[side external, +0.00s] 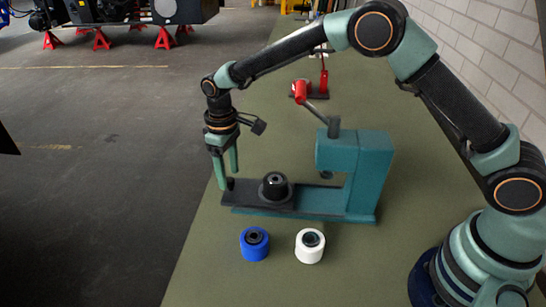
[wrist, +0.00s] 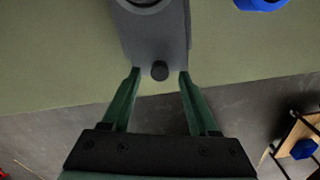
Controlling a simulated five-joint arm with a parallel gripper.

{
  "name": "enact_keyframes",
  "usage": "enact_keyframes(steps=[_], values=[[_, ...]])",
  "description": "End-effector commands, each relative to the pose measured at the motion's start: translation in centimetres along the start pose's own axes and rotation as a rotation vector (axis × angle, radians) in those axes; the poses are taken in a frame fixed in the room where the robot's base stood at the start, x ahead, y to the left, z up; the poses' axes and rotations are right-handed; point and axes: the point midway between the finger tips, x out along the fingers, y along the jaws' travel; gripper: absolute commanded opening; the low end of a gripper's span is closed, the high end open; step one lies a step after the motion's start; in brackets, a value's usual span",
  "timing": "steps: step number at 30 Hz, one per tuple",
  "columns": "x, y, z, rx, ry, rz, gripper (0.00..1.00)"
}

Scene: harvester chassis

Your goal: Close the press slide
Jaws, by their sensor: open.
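The teal press (side external: 355,170) stands on the green bench. Its dark slide (side external: 312,199) sticks out to the left from under the press head and carries a black round part (side external: 275,186). In the wrist view the slide (wrist: 158,40) is a grey plate with a small black knob (wrist: 159,71) at its near end. My gripper (side external: 227,180) points down at the slide's outer left end. In the wrist view my gripper (wrist: 160,74) is open, with one fingertip on each side of the knob and gaps between.
A blue roller (side external: 254,244) and a white roller (side external: 310,245) stand on the bench in front of the press. The bench's left edge is close to the slide's outer end, with dark floor beyond.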

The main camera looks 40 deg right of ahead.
Motion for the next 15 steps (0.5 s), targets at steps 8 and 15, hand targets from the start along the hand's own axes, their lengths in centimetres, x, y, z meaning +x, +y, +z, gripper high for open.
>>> enact_keyframes(steps=[8, 15], values=[[1.8, 0.0, 0.0, 0.0, -0.001, 0.0, 0.6], [1.8, 0.0, 0.0, 0.0, 0.0, 0.0, 0.6]])
